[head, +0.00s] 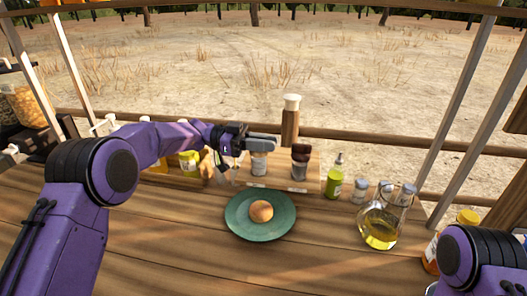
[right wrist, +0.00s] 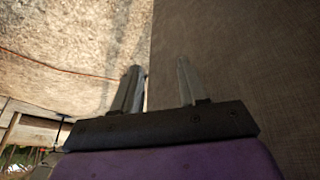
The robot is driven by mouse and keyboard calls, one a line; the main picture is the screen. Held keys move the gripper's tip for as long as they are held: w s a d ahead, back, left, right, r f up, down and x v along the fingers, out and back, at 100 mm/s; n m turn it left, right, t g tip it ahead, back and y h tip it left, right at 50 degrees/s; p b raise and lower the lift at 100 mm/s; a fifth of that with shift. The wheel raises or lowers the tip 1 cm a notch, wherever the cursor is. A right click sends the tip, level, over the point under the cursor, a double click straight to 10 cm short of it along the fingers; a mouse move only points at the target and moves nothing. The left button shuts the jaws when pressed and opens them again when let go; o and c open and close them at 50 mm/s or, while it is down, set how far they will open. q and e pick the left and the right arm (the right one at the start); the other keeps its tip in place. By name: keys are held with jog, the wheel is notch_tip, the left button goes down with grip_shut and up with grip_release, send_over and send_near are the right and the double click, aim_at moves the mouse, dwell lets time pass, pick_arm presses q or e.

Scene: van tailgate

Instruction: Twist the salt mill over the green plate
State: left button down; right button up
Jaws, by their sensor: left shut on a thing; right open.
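The green plate (head: 238,221) lies on the wooden counter with a round golden-brown food item (head: 261,211) on it. My left gripper (head: 264,143) is behind the plate, shut on the top of what looks like the salt mill (head: 259,165), a pale, greyish cylinder. The gripper hides the mill's top. The mill appears upright at the wooden rack, not above the plate. A similar mill with a dark brown top (head: 299,162) stands to its right. My right gripper (right wrist: 158,82) is open and empty in the right wrist view; the head view shows only that arm.
Right of the plate stand a green bottle (head: 334,178), several small shakers (head: 360,189) and a glass oil jug (head: 380,230). An orange-lidded jar (head: 467,217) is near my right arm. A yellow container (head: 189,160) stands left of the rack.

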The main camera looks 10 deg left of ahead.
pick_arm(q)
jog(key=shift+s+d+f+m+g+b, duration=0.1)
jog(key=shift+m+g+b, duration=0.3)
jog(key=shift+g, duration=0.2)
jog(key=shift+s+f+m+g+b, duration=0.1)
jog(key=shift+m+g+b, duration=0.3)
jog(key=shift+g, duration=0.2)
pick_arm(e)
jog(key=shift+f, duration=1.15)
pick_arm(q)
jog(key=shift+r, duration=0.1)
jog(key=c, duration=1.4)
grip_release()
jog(key=shift+o, duration=1.2)
jog(key=shift+d, duration=0.1)
notch_tip(320, 180, up, 3)
jog(key=shift+w+r+p, duration=0.1)
jog(key=shift+r+p, duration=0.05)
jog(key=shift+p, duration=1)
jog(key=s+d+r+b, duration=0.2)
jog(key=s+r, duration=0.7)
jog(key=s, duration=0.5)
jog(key=shift+d+r+b, duration=0.15)
jog(key=shift+r+b, duration=0.25)
jog(key=shift+b, duration=0.2)
pick_arm(e)
jog(key=shift+f, duration=0.5)
